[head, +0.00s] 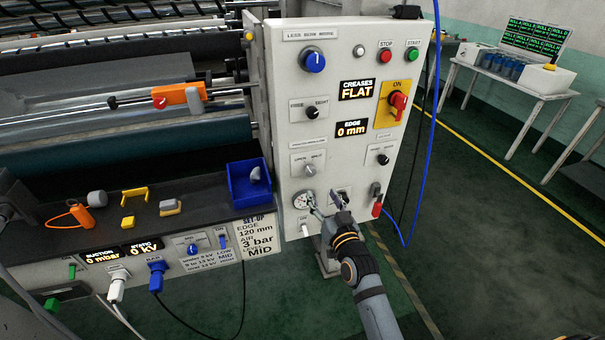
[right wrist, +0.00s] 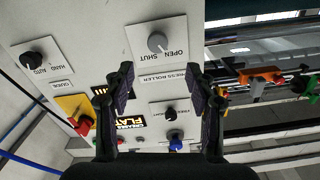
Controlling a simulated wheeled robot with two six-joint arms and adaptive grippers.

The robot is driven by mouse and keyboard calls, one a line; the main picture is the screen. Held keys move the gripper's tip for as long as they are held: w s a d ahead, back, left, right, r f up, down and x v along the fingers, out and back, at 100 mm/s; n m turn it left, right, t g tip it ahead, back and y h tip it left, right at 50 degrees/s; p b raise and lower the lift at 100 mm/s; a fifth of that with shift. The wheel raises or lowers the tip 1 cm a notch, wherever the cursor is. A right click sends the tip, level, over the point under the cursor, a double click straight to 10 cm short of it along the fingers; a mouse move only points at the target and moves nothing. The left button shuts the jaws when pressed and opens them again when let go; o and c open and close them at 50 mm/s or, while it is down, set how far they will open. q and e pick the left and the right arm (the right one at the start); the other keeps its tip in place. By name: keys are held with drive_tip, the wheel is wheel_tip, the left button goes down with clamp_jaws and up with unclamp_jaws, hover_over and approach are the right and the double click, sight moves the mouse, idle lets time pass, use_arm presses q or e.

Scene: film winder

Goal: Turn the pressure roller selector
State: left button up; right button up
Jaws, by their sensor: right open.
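The pressure roller selector (head: 309,170) is a grey knob on a white plate, low on the left side of the light control panel. In the right wrist view the same knob (right wrist: 157,45) sits beyond the fingertips, roughly between them, with OPEN and SHUT printed on its plate. Which mark it points to is too small to tell surely. My right gripper (head: 326,204) is open and empty, just below the selector in the head view, near the pressure gauge. Its two fingers also show in the right wrist view (right wrist: 159,82), apart from the knob. My left gripper is not in view.
A black knob (head: 311,111) and a blue knob (head: 314,60) sit above on the panel (head: 341,120). A red-and-yellow switch (head: 397,103) is at the right. A pressure gauge (head: 303,200) lies below the selector. A blue bin (head: 248,186) stands left of the panel.

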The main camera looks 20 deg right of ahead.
sight(312, 173)
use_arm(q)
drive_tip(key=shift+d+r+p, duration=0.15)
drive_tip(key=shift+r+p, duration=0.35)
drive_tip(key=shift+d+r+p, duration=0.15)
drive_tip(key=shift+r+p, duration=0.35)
use_arm(e)
drive_tip(key=w, duration=1)
drive_tip(key=shift+w, duration=0.3)
drive_tip(key=shift+c, duration=0.4)
